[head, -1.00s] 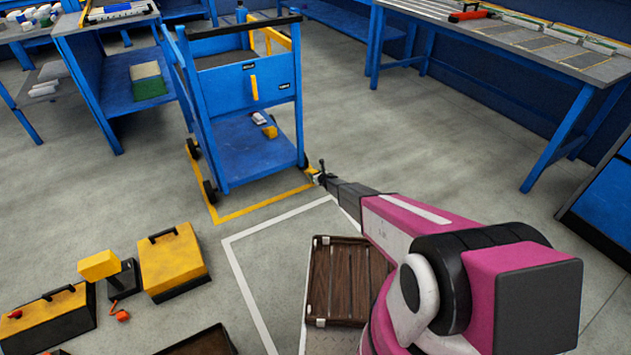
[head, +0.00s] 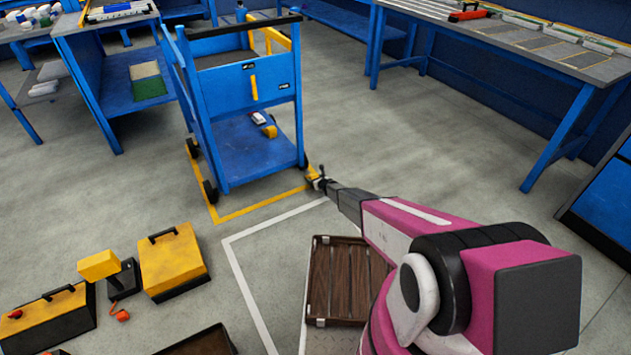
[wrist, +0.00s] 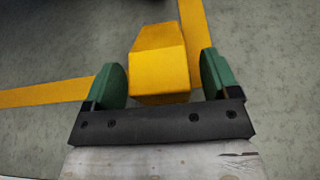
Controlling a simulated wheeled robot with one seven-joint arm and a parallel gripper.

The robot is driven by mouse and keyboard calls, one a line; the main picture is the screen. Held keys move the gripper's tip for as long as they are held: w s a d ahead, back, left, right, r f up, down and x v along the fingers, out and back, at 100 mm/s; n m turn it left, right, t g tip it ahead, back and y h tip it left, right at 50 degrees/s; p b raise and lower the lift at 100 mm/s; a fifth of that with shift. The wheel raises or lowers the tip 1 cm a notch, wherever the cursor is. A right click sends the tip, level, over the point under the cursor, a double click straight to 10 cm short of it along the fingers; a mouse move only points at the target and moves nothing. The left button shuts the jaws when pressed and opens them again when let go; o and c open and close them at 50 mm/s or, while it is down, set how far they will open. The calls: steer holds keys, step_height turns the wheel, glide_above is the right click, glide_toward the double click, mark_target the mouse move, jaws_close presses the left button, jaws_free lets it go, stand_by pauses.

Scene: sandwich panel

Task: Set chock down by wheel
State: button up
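The yellow chock (wrist: 160,65) lies between the two green fingers of my gripper (wrist: 163,75) in the wrist view. A narrow gap shows on each side of it, so the fingers are open around it. In the head view my gripper (head: 319,182) is low by the front right corner of the blue cart (head: 252,178), at the corner of the yellow floor outline. The chock there (head: 312,175) is small, beside the cart's right wheel (head: 304,161). It appears at floor level; I cannot tell whether it touches the wheel.
Yellow tape (head: 262,205) outlines the cart's spot. A brown slatted crate (head: 345,280) lies near my arm. Yellow toolboxes (head: 172,258) stand on the floor at left. A blue workbench (head: 520,50) is at right, with clear floor before it.

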steer(key=shift+s+d+r, duration=0.1)
steer(key=shift+s+r, duration=0.05)
steer(key=shift+r, duration=0.15)
steer(key=v, duration=1.2)
steer(key=s+d+r+m+g+h, duration=0.1)
steer(key=s+d+r+m+h, duration=0.35)
steer(key=d+r+m, duration=0.7)
steer(key=s+d+r+m+g+h, duration=0.1)
steer(key=s+d+r+m+h, duration=0.4)
steer(key=r+m, duration=0.65)
steer(key=s+d+r+m+g, duration=0.2)
steer(key=s+r+m, duration=0.4)
steer(key=s, duration=0.5)
steer(key=s+d+r+m+g+y, duration=0.1)
steer(key=s+d+r+m+g, duration=0.1)
steer(key=s+r+m+g, duration=0.2)
steer(key=s+d+r+m+g+y, duration=0.1)
steer(key=s+d+r+m+g, duration=0.1)
steer(key=s+r+m, duration=0.7)
steer(key=s+r+g, duration=0.1)
steer(key=s+r, duration=0.4)
steer(key=s, duration=0.5)
steer(key=shift+m, duration=0.4)
